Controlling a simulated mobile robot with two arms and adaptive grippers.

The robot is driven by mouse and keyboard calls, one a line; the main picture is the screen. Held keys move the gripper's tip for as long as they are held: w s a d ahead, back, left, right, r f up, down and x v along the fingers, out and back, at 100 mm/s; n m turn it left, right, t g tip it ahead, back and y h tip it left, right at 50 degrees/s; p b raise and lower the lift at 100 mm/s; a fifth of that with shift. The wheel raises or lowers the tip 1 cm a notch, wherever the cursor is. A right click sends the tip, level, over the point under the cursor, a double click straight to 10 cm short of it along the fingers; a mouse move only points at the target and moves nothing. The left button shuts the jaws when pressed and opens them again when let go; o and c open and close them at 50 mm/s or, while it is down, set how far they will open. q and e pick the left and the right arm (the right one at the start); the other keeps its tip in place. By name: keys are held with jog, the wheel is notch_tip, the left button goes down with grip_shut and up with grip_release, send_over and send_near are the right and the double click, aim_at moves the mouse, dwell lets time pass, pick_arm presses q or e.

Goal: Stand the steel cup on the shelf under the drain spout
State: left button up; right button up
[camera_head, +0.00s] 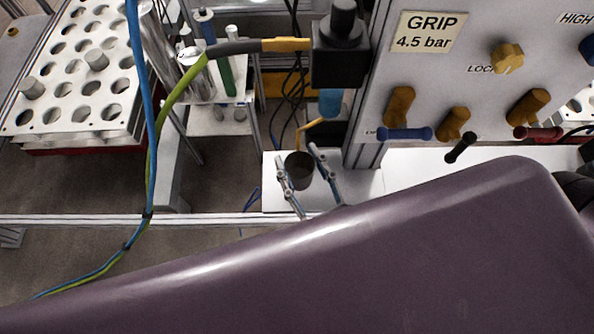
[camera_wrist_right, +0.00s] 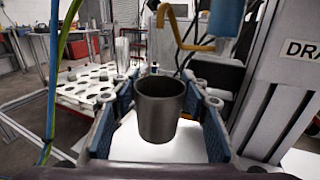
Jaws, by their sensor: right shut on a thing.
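The dark grey steel cup (camera_head: 299,168) is upright between the fingers of my right gripper (camera_head: 307,174), which is shut on it. In the right wrist view the cup (camera_wrist_right: 159,110) shows its open rim, with a blue-padded finger on each side of my right gripper (camera_wrist_right: 160,112). The white shelf (camera_head: 355,188) is below the cup; I cannot tell whether the cup touches it. The brass drain spout (camera_head: 309,127) comes down from under the blue bowl (camera_head: 330,103), just behind the cup. It also shows in the right wrist view (camera_wrist_right: 180,36). My left gripper is not in view.
A grey post (camera_head: 363,140) and a panel (camera_head: 440,80) with knobs and levers stand right of the spout. Blue and green hoses (camera_head: 149,165) hang at the left. A perforated rack (camera_head: 70,85) stands at the back left.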

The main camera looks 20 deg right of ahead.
aim_at(304, 186)
jog(key=f, duration=0.3)
jog(key=shift+a+f, duration=0.2)
jog(key=shift+f, duration=0.1)
jog(key=shift+d+f, duration=0.1)
jog(key=shift+f, duration=0.2)
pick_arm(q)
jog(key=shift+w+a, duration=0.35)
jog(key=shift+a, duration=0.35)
pick_arm(e)
jog(key=shift+f, duration=0.15)
jog(key=o, duration=1.2)
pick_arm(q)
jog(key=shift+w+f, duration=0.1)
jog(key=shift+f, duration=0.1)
